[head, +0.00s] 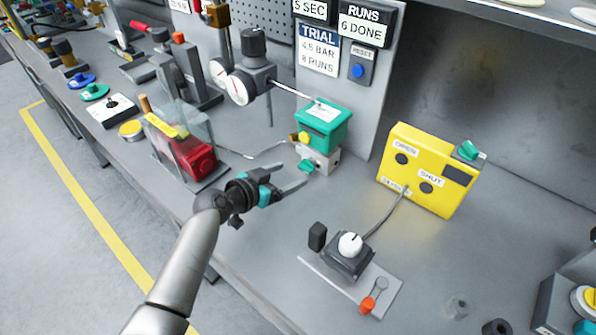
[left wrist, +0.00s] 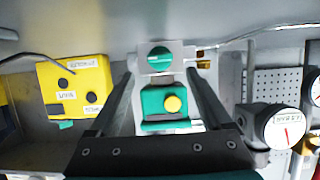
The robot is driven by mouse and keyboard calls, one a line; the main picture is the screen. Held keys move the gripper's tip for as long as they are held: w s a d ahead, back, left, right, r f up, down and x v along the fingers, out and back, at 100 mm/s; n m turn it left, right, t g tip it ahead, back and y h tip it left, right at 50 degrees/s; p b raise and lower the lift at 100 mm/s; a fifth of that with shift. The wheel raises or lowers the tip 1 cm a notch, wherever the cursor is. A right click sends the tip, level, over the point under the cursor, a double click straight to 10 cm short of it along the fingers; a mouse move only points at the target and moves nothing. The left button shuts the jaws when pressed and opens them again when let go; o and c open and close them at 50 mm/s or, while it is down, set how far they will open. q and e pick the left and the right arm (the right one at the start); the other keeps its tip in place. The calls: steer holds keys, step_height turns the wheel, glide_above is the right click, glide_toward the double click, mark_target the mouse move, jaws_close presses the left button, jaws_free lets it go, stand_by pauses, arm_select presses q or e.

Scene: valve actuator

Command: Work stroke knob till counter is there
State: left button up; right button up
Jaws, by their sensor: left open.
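A counter plate (head: 363,22) reads "RUNS 6 DONE", and a placard (head: 319,49) reads "TRIAL 4.5 BAR 8 RUNS". A green actuator (head: 323,126) with a yellow button stands on a pale block; it also shows in the left wrist view (left wrist: 152,122). A small green knob (head: 306,166) sits low at its front, also in the left wrist view (left wrist: 160,58). I cannot tell which knob is the stroke knob. My left gripper (head: 290,177) is open and empty. In the left wrist view its fingers (left wrist: 160,76) frame the green knob, with no contact visible.
A blue reset button (head: 358,71) is on the panel. A clear-cased red unit (head: 188,155) stands left of my gripper.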

mark_target(304, 168)
arm_select(q)
steer(key=shift+b+x, duration=0.5)
steer(key=shift+x, duration=1.85)
steer(key=shift+c, duration=0.2)
jaws_close()
